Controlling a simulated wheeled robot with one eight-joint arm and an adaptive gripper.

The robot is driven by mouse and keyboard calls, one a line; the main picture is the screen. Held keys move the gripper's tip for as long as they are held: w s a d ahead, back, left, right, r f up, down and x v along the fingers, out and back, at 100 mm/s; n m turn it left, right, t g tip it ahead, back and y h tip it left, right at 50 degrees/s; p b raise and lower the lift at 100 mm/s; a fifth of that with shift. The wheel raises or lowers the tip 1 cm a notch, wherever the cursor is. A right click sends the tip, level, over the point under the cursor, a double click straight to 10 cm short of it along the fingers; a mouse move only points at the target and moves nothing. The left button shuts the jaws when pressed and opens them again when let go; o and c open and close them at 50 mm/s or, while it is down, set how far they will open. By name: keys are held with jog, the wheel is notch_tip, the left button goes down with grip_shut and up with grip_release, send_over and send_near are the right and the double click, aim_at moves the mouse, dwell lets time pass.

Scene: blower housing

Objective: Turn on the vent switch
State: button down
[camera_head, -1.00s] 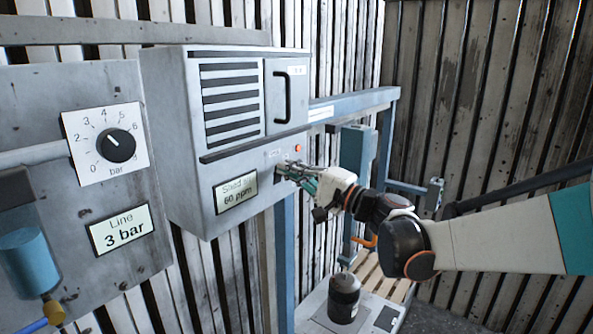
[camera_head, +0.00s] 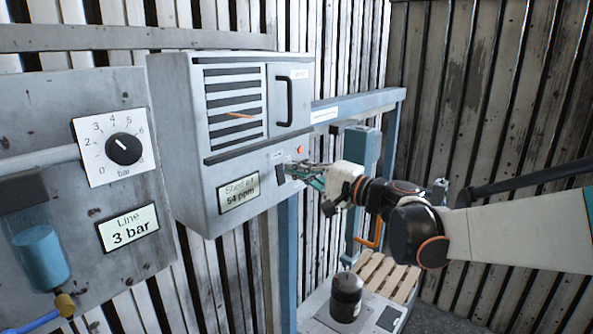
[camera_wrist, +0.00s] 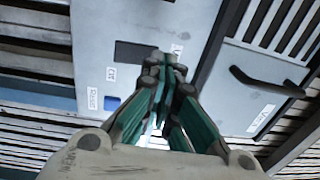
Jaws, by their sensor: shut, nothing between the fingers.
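The vent switch (camera_head: 281,174) is a small dark rocker on the front of the grey blower housing (camera_head: 185,150), right of the ppm display (camera_head: 238,193). The display reads "Shed air 54 ppm". My gripper (camera_head: 291,170) is shut and empty, with its fingertips close to the right side of the switch. I cannot tell whether they touch it. In the wrist view my closed fingertips (camera_wrist: 165,62) point at the housing face, beside a small white label, and hide part of it. An orange strip (camera_head: 240,115) stands out across the vent slats.
An orange-red light (camera_head: 300,150) sits above the switch. A door with a black handle (camera_head: 290,103) is above. At left is a panel with a bar dial (camera_head: 123,149) and a "Line 3 bar" display (camera_head: 128,227). A dark canister (camera_head: 346,292) stands below.

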jog(key=r+b+v, duration=0.1)
jog(key=r+v, duration=0.1)
jog(key=v, duration=0.8)
jog(key=shift+s+d+r+b, duration=0.2)
jog(key=shift+s+d+b, duration=0.1)
jog(key=shift+b, duration=0.05)
jog(key=shift+d, duration=0.15)
